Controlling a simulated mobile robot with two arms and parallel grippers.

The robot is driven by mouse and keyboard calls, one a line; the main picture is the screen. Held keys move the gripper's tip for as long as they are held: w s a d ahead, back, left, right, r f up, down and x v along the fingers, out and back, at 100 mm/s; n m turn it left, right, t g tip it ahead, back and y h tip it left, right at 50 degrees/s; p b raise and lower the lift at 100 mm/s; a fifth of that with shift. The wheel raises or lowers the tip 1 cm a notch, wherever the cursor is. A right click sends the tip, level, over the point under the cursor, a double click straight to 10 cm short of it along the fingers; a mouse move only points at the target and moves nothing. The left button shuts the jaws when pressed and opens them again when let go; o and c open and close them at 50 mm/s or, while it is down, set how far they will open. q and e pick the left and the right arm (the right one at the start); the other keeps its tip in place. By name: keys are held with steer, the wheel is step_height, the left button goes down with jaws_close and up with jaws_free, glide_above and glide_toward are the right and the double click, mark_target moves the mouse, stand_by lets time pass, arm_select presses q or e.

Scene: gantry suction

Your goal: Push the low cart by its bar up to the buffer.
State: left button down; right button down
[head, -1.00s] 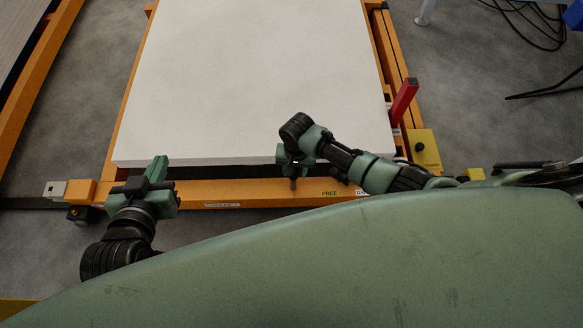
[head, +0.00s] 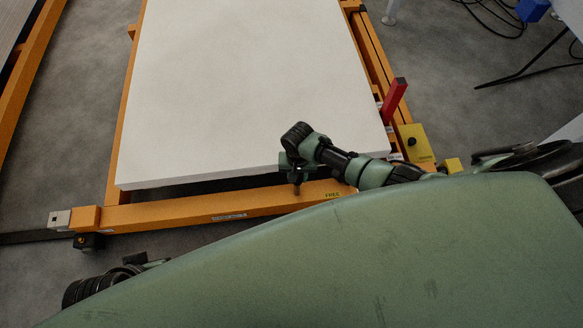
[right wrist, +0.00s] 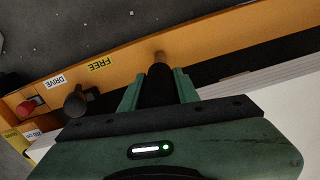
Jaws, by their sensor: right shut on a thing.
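A low orange frame with a large white slab (head: 240,90) on it fills the middle of the head view; I take it for the cart. Its front orange beam (head: 165,213) runs along the near edge. My right gripper (head: 297,183) is at this beam near the slab's front edge. In the right wrist view its fingers are shut on a dark round handle (right wrist: 159,85) standing out from the beam beside the FREE label. My left gripper (head: 140,261) is mostly hidden behind my green body, so its jaws cannot be made out. I cannot identify the buffer.
A red lever (head: 393,98) and a yellow box (head: 415,143) are at the frame's right side. A black knob (right wrist: 80,100) and a red knob (right wrist: 30,105) sit near the DRIVE label. Another orange rail (head: 30,75) stands left. Dark cables lie at upper right.

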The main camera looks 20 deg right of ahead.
steer(key=shift+s, duration=0.15)
steer(key=shift+a, duration=0.25)
steer(key=c, duration=1.3)
jaws_free()
steer(key=shift+a, duration=0.1)
steer(key=shift+o, duration=1.2)
steer(key=shift+a, duration=0.1)
steer(key=shift+w, duration=0.2)
